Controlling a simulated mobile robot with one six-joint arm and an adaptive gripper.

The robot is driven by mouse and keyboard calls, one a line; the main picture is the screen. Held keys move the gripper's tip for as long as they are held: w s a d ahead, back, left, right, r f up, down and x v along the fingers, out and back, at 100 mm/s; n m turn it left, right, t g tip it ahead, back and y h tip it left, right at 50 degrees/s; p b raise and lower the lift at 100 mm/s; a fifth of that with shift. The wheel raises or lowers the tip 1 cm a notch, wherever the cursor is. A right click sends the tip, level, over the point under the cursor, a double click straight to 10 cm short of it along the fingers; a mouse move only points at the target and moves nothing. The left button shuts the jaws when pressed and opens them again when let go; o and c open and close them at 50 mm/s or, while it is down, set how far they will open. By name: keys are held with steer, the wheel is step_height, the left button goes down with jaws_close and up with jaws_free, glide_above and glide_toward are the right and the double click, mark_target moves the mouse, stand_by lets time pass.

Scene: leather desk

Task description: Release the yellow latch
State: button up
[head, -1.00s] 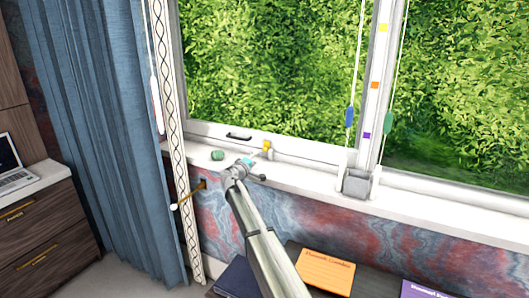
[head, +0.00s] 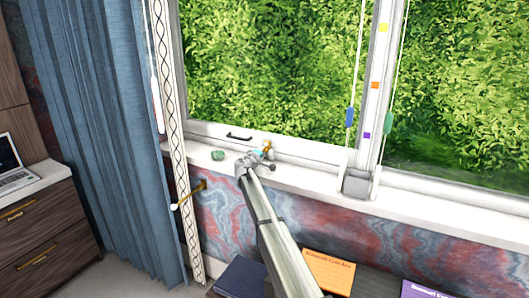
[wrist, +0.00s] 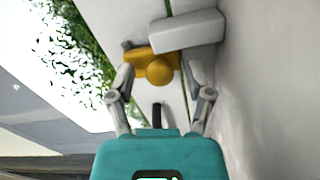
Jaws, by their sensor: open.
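The yellow latch (wrist: 157,66) is on the window frame, just above the sill. In the wrist view it has a flat plate and a round knob, beside a white block (wrist: 188,32). In the head view the latch (head: 267,146) is small and partly hidden by my gripper (head: 262,152). My gripper (wrist: 160,90) is open in the wrist view. Its two fingers stand on either side of the latch, with the knob between or just beyond the tips. I cannot tell whether a finger touches it. Nothing is held.
The white sill (head: 310,180) runs along the window, with a green object (head: 218,155) left of my gripper. A dark handle (head: 239,137) is on the lower window frame. A grey block (head: 357,184) stands to the right. Books, including an orange one (head: 328,271), lie below.

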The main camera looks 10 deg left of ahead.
steer(key=shift+c, duration=0.3)
jaws_close()
steer(key=shift+d, duration=0.1)
